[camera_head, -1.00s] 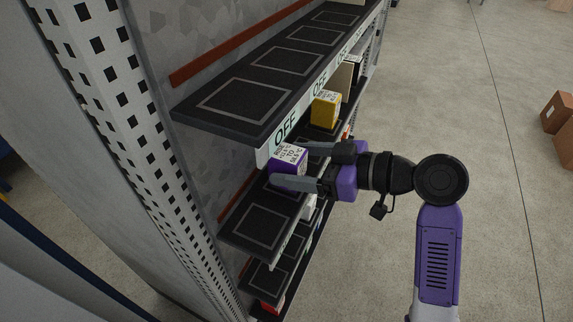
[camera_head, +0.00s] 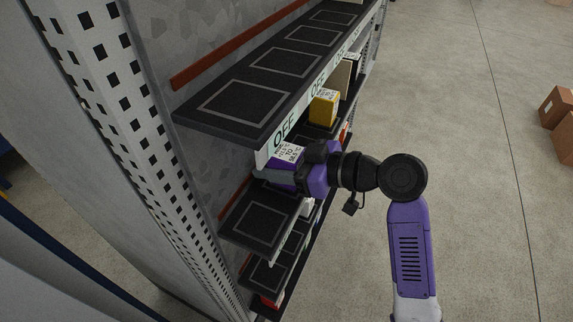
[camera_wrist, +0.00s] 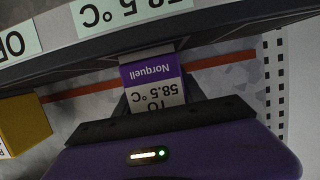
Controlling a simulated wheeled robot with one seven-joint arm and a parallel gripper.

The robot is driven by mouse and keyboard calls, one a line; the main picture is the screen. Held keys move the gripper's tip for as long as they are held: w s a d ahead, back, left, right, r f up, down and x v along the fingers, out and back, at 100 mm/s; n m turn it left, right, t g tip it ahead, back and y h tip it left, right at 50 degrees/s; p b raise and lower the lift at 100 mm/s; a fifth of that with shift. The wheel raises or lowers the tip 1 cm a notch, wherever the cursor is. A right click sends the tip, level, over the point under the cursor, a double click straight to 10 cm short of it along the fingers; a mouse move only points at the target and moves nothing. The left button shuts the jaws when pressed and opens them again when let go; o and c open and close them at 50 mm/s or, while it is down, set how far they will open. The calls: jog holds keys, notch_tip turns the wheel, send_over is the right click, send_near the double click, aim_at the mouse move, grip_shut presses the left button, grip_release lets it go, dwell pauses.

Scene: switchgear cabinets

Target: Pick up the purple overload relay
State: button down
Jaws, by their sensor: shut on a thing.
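The purple overload relay (camera_head: 287,155) is a small purple box with a white printed label. It sits on the second shelf, under the front edge of the top shelf. My gripper (camera_head: 279,170) is around it and shut on it, with the gripper body close to its front. In the wrist view the relay (camera_wrist: 152,77) shows upside down with "Norquell" and "58.5 °C" on it, between my fingers, which are mostly hidden by the gripper body. I cannot tell whether the relay is lifted off the shelf.
The top shelf (camera_head: 208,125) with "OFF" labels overhangs the relay closely. A yellow box (camera_head: 323,107) stands further along the same shelf; it also shows at the left in the wrist view (camera_wrist: 24,124). A perforated upright (camera_head: 135,130) stands at the left.

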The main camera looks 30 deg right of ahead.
jog(key=shift+r, duration=0.15)
jog(key=shift+s+d+r+b, duration=0.1)
jog(key=shift+r+b, duration=0.1)
jog(key=shift+b, duration=0.1)
notch_tip(320, 180, up, 6)
jog(key=shift+r, duration=0.15)
jog(key=s+d+b, duration=0.3)
jog(key=s+d, duration=0.8)
jog(key=s, duration=0.5)
jog(key=shift+d, duration=0.3)
